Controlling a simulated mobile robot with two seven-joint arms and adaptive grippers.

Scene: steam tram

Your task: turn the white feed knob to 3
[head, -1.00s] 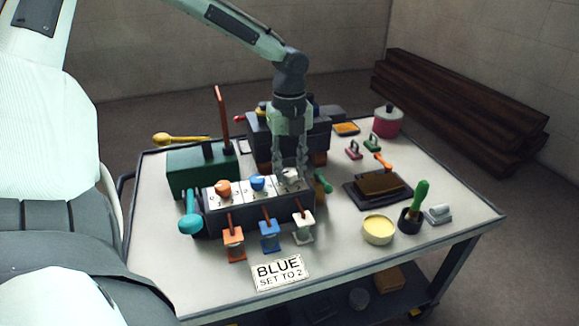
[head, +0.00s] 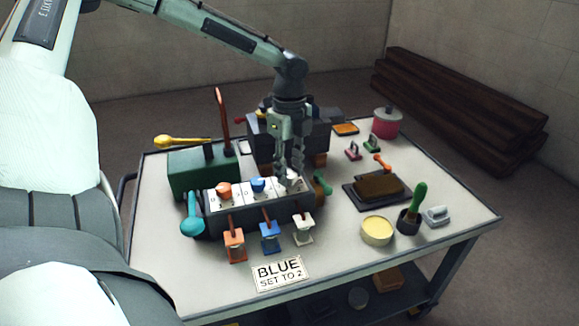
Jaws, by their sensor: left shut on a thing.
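The white feed knob (head: 291,183) sits on the right-hand white plate on top of the dark feed box (head: 262,213), largely hidden by the fingers. My left gripper (head: 290,172) points down from above and is shut on the white knob. The number the knob points to is hidden. An orange knob (head: 224,190) and a blue knob (head: 258,185) stand on the plates to its left. My right gripper is not in view.
Orange (head: 236,247), blue (head: 270,238) and white (head: 303,232) items stand before the box. A sign (head: 281,272) reads "BLUE SET TO 2".

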